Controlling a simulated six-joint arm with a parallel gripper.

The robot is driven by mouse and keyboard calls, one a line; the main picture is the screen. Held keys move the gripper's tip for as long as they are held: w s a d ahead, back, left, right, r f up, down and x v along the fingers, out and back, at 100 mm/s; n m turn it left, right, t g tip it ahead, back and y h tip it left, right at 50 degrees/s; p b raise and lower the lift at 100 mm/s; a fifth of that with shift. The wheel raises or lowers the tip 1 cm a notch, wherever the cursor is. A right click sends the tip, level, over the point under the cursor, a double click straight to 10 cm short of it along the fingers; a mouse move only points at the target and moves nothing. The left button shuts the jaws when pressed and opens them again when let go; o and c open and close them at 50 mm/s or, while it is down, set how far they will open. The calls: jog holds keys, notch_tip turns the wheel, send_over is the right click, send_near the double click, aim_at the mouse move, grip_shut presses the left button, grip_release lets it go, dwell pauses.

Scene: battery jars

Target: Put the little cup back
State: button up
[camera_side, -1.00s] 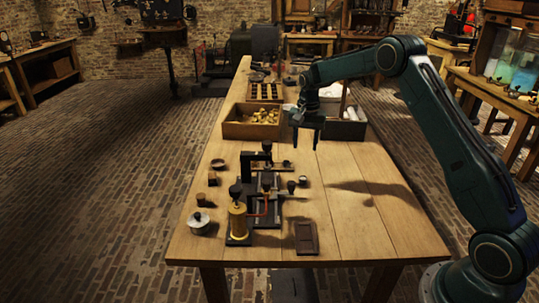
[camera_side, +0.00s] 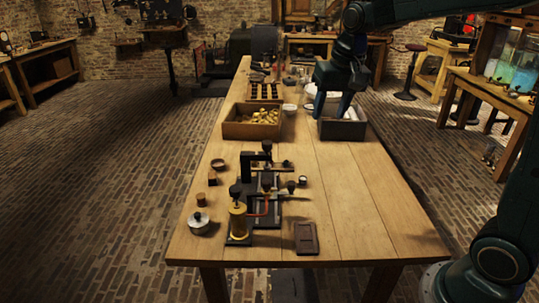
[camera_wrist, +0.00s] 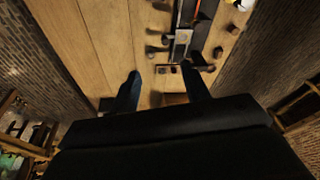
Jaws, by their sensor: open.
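A small whitish cup-like thing (camera_side: 290,109) stands on the bench between the wooden crate and the dark box in the side view; it looks like the little cup, though it is too small to be sure. My gripper (camera_side: 332,106) is to its right, pointing down over the dark box (camera_side: 343,131), apart from the cup. In the wrist view, the two fingers of my gripper (camera_wrist: 161,71) are spread with nothing held between them. I cannot make out the cup in the wrist view.
The wooden crate (camera_side: 250,133) holds several yellowish pieces. The bench's right side (camera_side: 365,195) is clear.

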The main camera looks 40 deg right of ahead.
jog(key=s+a+n+t, duration=0.1)
jog(key=s+a+n, duration=0.2)
jog(key=s, duration=0.8)
jog(key=s+a+n+t, duration=0.1)
jog(key=s+a+n, duration=0.1)
jog(key=s, duration=0.9)
jog(key=shift+a+f+n+t, duration=0.35)
jog(key=shift+a+n+t, duration=0.05)
jog(key=shift+a, duration=0.4)
jog(key=shift+w, duration=0.1)
